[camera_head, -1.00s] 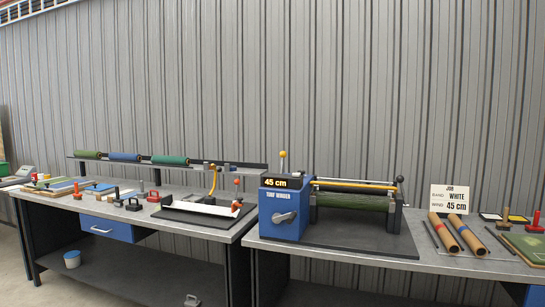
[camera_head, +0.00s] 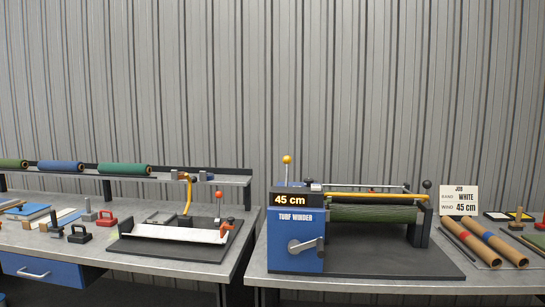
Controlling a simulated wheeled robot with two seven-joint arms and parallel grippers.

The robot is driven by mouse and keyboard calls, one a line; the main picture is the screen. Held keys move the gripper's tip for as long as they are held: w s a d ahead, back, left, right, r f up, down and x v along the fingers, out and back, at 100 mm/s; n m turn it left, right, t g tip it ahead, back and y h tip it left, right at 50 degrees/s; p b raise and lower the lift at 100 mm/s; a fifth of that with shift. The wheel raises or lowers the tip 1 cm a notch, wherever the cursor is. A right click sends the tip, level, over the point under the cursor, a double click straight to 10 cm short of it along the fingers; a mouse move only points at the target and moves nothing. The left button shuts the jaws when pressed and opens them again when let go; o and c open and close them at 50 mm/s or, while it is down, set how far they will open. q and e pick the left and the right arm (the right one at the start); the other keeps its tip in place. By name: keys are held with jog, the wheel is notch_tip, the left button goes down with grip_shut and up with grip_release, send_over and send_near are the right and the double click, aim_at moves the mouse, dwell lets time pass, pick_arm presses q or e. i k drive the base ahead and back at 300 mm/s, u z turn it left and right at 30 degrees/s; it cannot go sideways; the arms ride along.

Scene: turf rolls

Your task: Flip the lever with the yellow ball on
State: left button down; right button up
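The lever with the yellow ball (camera_head: 287,160) stands upright on top of the blue turf winder box (camera_head: 296,240), toward its back left. Its thin rod rises from behind the "45 cm" display (camera_head: 296,199). A grey crank handle (camera_head: 306,245) is on the box's front face. A green turf roll (camera_head: 373,214) lies in the winder under a yellow bar (camera_head: 375,196). Neither of my grippers shows in the head view.
A black-ball lever (camera_head: 427,185) stands at the winder's right end. A red-ball lever (camera_head: 219,195) stands on the left bench's white-plated device (camera_head: 172,233). A job sign (camera_head: 459,200) and cardboard tubes (camera_head: 487,243) are on the right. A gap separates the two benches.

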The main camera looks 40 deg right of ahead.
aim_at(287, 159)
jog(key=z, duration=0.75)
jog(key=i, duration=1.25)
jog(key=z, duration=1.45)
jog(key=i, duration=0.2)
